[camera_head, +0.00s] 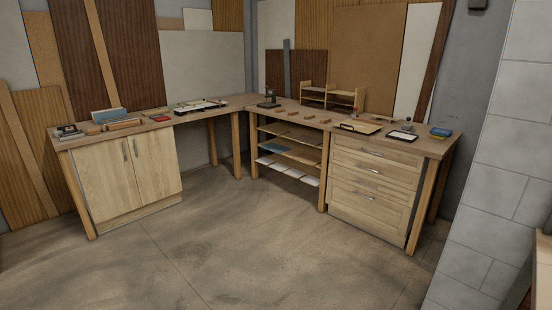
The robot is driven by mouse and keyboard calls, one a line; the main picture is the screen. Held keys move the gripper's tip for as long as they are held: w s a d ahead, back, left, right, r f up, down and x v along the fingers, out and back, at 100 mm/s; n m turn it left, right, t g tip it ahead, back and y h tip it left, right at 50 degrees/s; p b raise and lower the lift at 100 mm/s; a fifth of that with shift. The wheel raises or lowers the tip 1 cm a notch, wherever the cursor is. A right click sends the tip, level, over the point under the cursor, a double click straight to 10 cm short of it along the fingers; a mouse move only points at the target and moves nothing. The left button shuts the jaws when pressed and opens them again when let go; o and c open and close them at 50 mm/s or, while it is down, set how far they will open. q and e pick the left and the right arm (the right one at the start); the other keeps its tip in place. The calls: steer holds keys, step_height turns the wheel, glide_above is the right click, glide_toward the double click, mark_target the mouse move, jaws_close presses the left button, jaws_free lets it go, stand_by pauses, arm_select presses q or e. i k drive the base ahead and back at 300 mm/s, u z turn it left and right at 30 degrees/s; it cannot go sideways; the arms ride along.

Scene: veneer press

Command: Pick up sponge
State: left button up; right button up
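A small blue block with a yellow-green lower part (441,132) lies flat at the right end of the L-shaped wooden bench (432,147). It looks like a sponge, but it is too small to be sure. Neither of my grippers is in view, and nothing touches the block.
A drawer cabinet (372,182) stands below. A wooden rack (333,97) sits farther back. The concrete floor (245,235) before the bench is clear. A block wall (492,195) rises at right.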

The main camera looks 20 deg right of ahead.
mark_target(440, 137)
steer(key=z, duration=0.8)
steer(key=i, duration=2.35)
steer(key=z, duration=0.95)
steer(key=i, duration=1.2)
steer(key=z, duration=0.25)
